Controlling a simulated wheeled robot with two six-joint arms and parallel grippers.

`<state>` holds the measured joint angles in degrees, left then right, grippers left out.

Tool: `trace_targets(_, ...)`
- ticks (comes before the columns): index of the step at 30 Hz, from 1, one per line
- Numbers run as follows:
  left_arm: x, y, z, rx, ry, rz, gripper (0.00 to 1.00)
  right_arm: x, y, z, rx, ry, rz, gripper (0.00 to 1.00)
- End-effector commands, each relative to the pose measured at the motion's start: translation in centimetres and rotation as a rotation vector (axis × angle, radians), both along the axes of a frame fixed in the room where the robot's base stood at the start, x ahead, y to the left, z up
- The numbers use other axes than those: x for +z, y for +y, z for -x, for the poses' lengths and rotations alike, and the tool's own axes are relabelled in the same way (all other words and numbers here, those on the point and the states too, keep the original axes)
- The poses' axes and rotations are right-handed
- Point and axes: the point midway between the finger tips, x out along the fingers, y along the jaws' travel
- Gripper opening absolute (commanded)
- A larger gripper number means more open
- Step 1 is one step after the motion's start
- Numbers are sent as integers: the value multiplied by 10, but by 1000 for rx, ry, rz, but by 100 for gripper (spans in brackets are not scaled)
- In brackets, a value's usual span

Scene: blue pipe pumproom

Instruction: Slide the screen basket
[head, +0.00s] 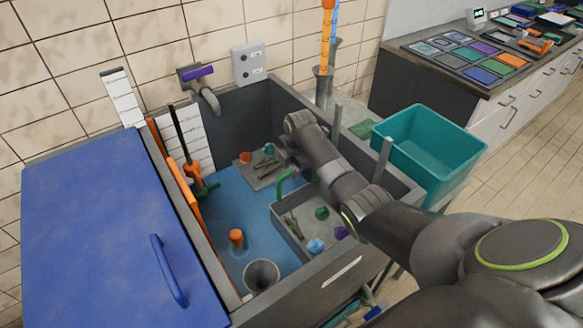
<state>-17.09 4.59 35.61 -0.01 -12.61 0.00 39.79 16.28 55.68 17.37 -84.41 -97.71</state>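The screen basket (287,233) appears to be the grey open tray in the right part of the blue-floored basin. It has a green arched handle (284,178) at its far left and holds twigs and several green, blue and purple lumps. My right arm reaches in over the basin's right side and bends down at the wrist. My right gripper (291,165) is small and dark near the far end of the basket, close to the green handle. Whether it touches the handle and how its fingers stand cannot be told. My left gripper is not in view.
A grey flat piece (246,180) with twigs and lumps lies behind the basket. An orange-topped post (236,238) and a grey cup (261,276) stand at front left. A blue lid (110,240) covers the left side. A teal bin (428,145) stands to the right.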

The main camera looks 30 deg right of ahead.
Motion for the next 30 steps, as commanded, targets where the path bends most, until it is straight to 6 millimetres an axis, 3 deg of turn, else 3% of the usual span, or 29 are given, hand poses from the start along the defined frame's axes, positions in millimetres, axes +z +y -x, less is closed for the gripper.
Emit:
trace_targets(2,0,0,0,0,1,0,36,0,0,0,0,0,0,35)
trace_targets(10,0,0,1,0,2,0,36,0,0,0,0,0,0,0)
trace_targets(22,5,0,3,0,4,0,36,6,0,0,0,1,0,0)
trace_targets(30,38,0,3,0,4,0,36,43,0,-2,0,-2,0,0)
